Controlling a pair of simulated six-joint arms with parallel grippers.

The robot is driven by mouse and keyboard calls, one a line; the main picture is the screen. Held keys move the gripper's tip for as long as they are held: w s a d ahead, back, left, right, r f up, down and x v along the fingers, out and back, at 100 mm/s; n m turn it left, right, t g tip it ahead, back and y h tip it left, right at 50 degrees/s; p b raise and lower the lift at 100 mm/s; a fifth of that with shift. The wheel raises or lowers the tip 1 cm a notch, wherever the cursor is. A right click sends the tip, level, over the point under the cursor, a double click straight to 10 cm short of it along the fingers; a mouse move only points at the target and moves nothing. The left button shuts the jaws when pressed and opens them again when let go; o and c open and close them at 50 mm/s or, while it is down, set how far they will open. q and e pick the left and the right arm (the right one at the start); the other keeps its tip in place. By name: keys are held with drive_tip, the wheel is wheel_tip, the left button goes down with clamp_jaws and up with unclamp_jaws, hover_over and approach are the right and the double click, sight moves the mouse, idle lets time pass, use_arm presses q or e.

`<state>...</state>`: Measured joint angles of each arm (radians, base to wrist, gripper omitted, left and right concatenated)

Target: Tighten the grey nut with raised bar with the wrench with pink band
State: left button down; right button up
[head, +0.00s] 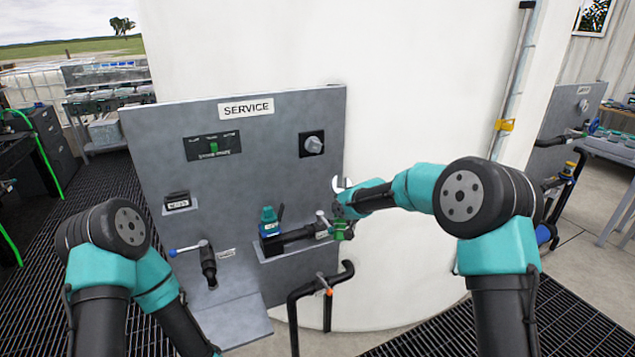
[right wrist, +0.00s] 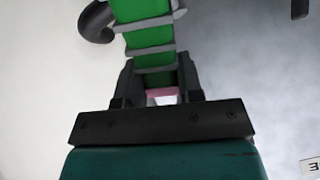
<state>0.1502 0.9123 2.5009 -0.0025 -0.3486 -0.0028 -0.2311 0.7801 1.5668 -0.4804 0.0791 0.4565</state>
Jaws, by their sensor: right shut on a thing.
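My right gripper (head: 342,208) is shut on the wrench in front of the service panel's right edge. It also shows in the right wrist view (right wrist: 155,78). The wrench's pale open jaw (head: 340,186) points up above the gripper, and its green handle (head: 341,229) hangs below. In the right wrist view the green handle (right wrist: 148,38) has grey ribs, and a pink band (right wrist: 160,92) shows between the fingers. A small grey fitting (head: 321,217) sits beside the gripper at the end of a black pipe; I cannot tell whether it is the nut with raised bar. My left gripper is out of view.
The grey service panel (head: 250,180) carries a rotary knob (head: 312,145), a teal-capped part (head: 268,218) on a ledge and a blue-tipped lever (head: 186,248). A black bent pipe (head: 318,288) stands below the right gripper. A white tank (head: 410,100) fills the background.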

sight(333, 191)
drive_tip(key=shift+w+a+r+t+y, duration=0.2)
drive_tip(key=shift+a+r+t, duration=0.1)
drive_tip(key=shift+r, duration=0.3)
drive_tip(key=shift+w+a+r+t+y, duration=0.2)
drive_tip(key=shift+a+r+t, duration=0.1)
drive_tip(key=shift+r, duration=0.3)
drive_tip(key=r, duration=0.1)
drive_tip(key=a+r+t, duration=0.1)
drive_tip(key=r+y, duration=0.1)
drive_tip(key=shift+w+a+t, duration=0.3)
drive_tip(key=shift+w, duration=0.05)
drive_tip(key=a+r+m+t, duration=0.1)
drive_tip(key=a+r+t, duration=0.2)
drive_tip(key=a+t, duration=0.2)
drive_tip(key=shift+r+y, duration=0.3)
drive_tip(key=shift+r, duration=0.1)
drive_tip(key=shift+a, duration=0.1)
